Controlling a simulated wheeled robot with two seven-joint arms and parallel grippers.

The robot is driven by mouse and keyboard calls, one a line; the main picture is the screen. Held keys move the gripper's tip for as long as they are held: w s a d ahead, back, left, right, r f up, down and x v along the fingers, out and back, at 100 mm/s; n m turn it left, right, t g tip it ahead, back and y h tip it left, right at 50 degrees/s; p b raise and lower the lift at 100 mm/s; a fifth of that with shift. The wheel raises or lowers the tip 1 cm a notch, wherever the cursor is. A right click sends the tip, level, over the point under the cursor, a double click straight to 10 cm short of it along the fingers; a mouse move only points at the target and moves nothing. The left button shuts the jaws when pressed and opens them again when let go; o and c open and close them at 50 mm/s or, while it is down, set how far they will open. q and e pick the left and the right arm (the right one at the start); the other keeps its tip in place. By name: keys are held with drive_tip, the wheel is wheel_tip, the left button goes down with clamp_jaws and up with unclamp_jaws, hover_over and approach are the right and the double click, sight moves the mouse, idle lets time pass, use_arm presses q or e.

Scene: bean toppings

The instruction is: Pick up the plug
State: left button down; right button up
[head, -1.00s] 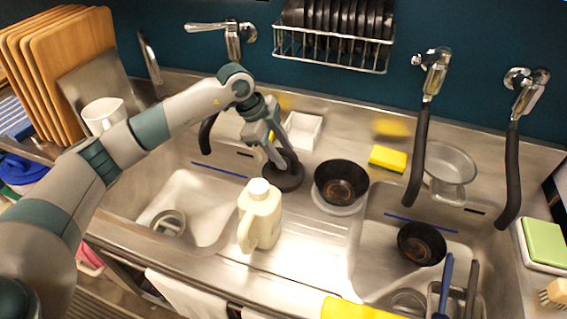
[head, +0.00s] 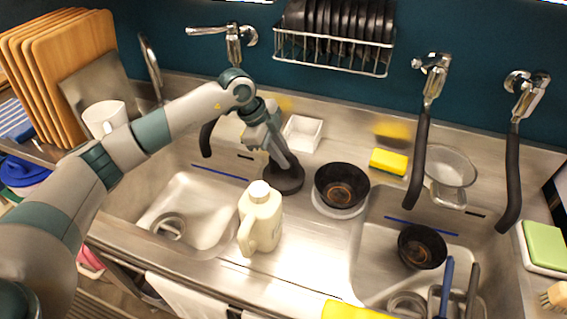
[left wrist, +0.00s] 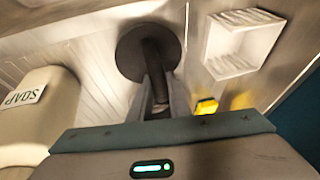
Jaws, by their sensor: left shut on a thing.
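The plug (head: 286,182) is a dark round disc with an upright stem. It is on the steel counter between the two sinks, behind the white jug; I cannot tell if it still touches the counter. My left gripper (head: 287,161) comes down over it and is shut on its stem. In the left wrist view the disc of the plug (left wrist: 131,52) shows beyond the fingers, and its stem runs in between the fingertips (left wrist: 160,88). My right gripper is not in view.
The white soap jug (head: 263,215) stands just in front of the plug. A white square dish (head: 303,133) is behind it. A black bowl (head: 342,177) is close on its right. A yellow sponge (head: 389,161) lies farther right. The left sink (head: 205,205) is at left.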

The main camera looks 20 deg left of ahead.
use_arm(q)
drive_tip(key=shift+r, duration=0.15)
wheel_tip(320, 180, up, 9)
drive_tip(key=b, duration=0.3)
drive_tip(key=shift+r, duration=0.4)
